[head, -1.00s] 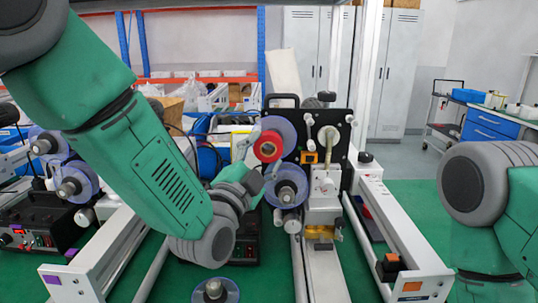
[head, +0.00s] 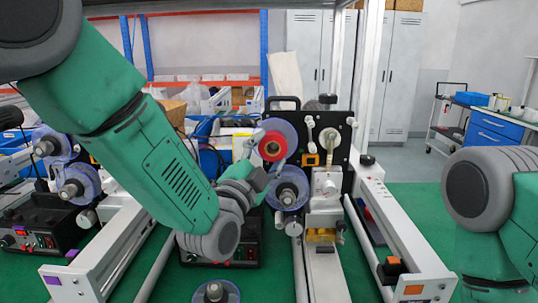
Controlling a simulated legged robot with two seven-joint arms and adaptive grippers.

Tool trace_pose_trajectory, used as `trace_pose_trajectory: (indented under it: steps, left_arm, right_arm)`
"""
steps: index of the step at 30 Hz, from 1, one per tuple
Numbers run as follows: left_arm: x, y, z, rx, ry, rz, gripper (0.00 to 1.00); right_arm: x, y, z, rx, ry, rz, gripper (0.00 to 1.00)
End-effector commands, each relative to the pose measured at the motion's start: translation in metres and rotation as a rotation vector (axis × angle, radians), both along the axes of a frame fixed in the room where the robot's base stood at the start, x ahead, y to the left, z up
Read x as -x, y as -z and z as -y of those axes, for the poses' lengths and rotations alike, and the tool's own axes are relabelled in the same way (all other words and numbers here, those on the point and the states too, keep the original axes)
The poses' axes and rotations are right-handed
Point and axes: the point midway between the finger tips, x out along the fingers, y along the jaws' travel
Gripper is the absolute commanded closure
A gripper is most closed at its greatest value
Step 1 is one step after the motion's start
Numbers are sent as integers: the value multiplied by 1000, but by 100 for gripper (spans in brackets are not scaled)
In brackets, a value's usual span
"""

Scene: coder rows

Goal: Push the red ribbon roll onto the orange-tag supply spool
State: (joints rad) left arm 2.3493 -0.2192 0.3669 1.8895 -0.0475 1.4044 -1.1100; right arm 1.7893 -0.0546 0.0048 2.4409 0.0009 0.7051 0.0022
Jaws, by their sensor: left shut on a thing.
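An orange tag (head: 310,159) is on the panel to the right of that spool. My left gripper (head: 274,167) is shut on the red roll from below; its fingers are small and partly hidden. My right arm is at the right edge, its gripper out of view.
A lower clear-flanged spool (head: 288,188) is just right of my left gripper. Another machine with clear spools (head: 75,182) stands at the left. A loose clear disc (head: 215,292) lies on the green bench at the front. White rails (head: 405,240) run forward at the right.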

Motion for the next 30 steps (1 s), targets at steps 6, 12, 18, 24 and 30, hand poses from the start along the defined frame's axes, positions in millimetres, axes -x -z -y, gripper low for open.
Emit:
trace_pose_trajectory:
  steps: [6,12,18,24,30]
  left_arm:
    - [-5,0,-3,1,-6,1,75]
    - [-10,0,-3,2,-5,1,75]
    - [-14,0,-3,2,-6,1,75]
    - [-18,-1,-3,3,-6,2,75]
    - [-19,-1,-4,3,-6,2,75]
  right_arm:
    - [0,1,0,0,0,0,51]
    - [0,2,0,0,0,0,51]
    - [0,3,0,0,0,0,51]
    - [0,4,0,0,0,0,51]
    - [0,4,0,0,0,0,51]
